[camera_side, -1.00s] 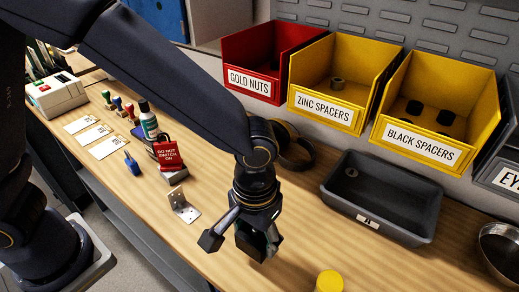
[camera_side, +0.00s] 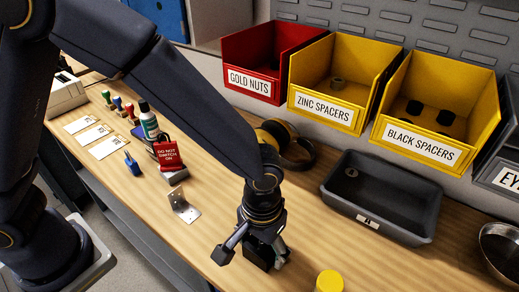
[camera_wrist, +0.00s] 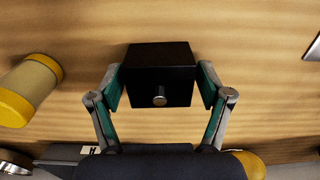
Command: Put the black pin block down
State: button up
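The black pin block (camera_wrist: 158,70) shows in the wrist view as a dark box with a short silver pin on the face towards the camera. My gripper (camera_wrist: 161,84) has its two teal-padded fingers at the block's left and right sides, closed on it. In the side view my gripper (camera_side: 266,257) points down over the front of the wooden bench, with the dark block (camera_side: 260,257) low between the fingers. The block is close to the bench top; I cannot tell whether its underside touches.
A yellow-lidded jar (camera_side: 329,282) stands right of my gripper. A metal bracket (camera_side: 183,206) lies left. Ear defenders (camera_side: 287,145) and labelled bins (camera_side: 335,85) are behind. Bare bench (camera_side: 215,225) surrounds the gripper.

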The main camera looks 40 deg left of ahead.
jog(key=shift+o, duration=0.3)
notch_tip(320, 180, up, 12)
jog(key=shift+r, duration=0.1)
jog(key=w+a+r+t, duration=0.1)
jog(key=a+r, duration=0.4)
jog(key=a, duration=0.4)
jog(key=s+a+r+t, duration=0.2)
jog(key=s+a, duration=0.2)
jog(key=a, duration=0.4)
jog(key=s+a+r+t, duration=0.2)
jog(key=s+a, duration=0.1)
jog(key=a, duration=0.6)
jog(key=shift+s+a+t, duration=0.25)
jog(key=shift+s+t, duration=0.05)
jog(key=shift+s, duration=0.1)
